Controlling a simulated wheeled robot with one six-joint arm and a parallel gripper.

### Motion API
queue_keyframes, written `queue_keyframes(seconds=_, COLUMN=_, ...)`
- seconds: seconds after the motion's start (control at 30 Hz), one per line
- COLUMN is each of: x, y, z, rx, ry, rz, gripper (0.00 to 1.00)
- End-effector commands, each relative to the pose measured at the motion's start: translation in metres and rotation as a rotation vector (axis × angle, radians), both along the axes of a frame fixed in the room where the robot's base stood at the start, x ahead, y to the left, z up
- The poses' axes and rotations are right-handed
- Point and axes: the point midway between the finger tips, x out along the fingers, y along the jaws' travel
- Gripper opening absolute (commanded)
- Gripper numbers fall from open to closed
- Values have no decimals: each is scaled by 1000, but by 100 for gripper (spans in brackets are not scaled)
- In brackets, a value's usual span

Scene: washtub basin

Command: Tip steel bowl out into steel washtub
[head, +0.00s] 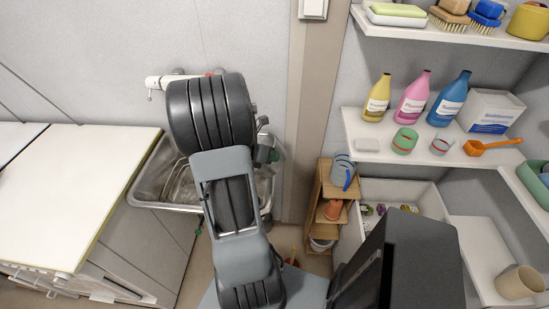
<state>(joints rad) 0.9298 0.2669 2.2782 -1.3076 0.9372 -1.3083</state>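The steel washtub (146,187) is a grey metal basin set against the wall, right of the white counter. A ridged, stepped shape shows inside it. My arm reaches over the washtub and covers its middle and much of its right side. My gripper (267,153) shows only as small dark parts beside the far end of the arm, above the right part of the washtub. Its fingers are hidden, so I cannot see whether they are open or shut. I cannot make out the steel bowl; the arm may hide it.
A white tap (170,81) sticks out from the wall above the washtub. A white counter (70,180) lies on the left. A wooden rack (327,190) stands to the right. Shelves with bottles (413,97), cups and an orange scoop (490,147) are further right.

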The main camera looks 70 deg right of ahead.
Motion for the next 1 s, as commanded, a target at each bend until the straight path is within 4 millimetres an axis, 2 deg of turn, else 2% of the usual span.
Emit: queue_keyframes(seconds=1.0, x=28, y=7, z=17, rx=-82, ry=294, rz=2, gripper=0)
